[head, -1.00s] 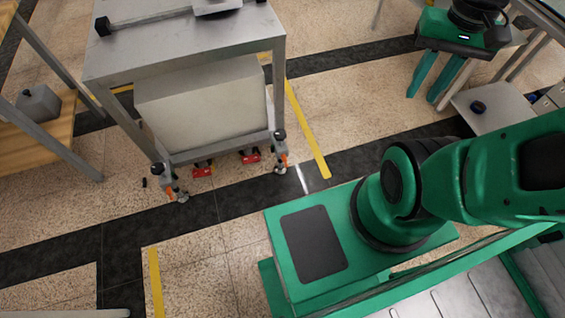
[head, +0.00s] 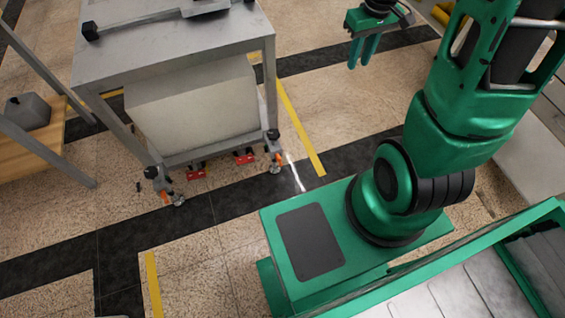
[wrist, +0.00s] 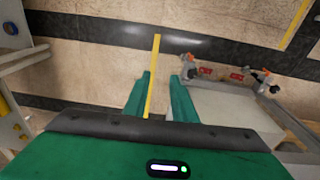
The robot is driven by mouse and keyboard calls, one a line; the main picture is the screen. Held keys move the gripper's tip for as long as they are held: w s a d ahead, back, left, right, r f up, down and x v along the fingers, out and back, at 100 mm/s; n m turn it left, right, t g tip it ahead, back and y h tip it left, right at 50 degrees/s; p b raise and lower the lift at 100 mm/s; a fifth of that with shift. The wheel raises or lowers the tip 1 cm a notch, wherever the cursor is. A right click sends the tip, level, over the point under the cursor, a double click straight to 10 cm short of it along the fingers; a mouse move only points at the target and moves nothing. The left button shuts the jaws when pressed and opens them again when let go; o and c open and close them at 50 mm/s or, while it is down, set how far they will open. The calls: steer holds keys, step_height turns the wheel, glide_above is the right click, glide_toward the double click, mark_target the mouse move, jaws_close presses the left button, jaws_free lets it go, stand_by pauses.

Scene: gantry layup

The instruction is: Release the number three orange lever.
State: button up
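A grey metal cart (head: 172,48) stands at the upper left in the head view. Small orange levers show at its near casters, one at the left caster (head: 166,198) and one at the right caster (head: 279,158). In the wrist view, orange also shows at two casters (wrist: 187,60) (wrist: 267,76). I cannot read any numbers, so I cannot tell which lever is number three. My gripper (head: 363,62) hangs right of the cart, well apart from the levers. Its two green fingers (wrist: 161,90) are apart, with nothing between them.
Two red blocks (head: 196,174) (head: 244,157) sit low between the near casters. A large pale box (head: 195,105) fills the cart's lower shelf. A wooden shelf (head: 40,145) stands at the left. Open floor with dark bands and yellow strips (head: 300,130) lies right of the cart.

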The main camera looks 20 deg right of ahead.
steer(key=w+a+f+n, duration=0.35)
steer(key=w+f, duration=0.65)
steer(key=f, duration=0.4)
steer(key=n+t+y, duration=0.2)
steer(key=n+y, duration=0.1)
steer(key=n, duration=0.5)
glide_toward(282, 164)
steer(key=shift+m, duration=0.35)
steer(key=x, duration=0.7)
steer(key=shift+w+a+f, duration=0.1)
steer(key=shift+w+a, duration=0.25)
steer(key=shift+a, duration=0.1)
steer(key=shift+c, duration=0.7)
jaws_close()
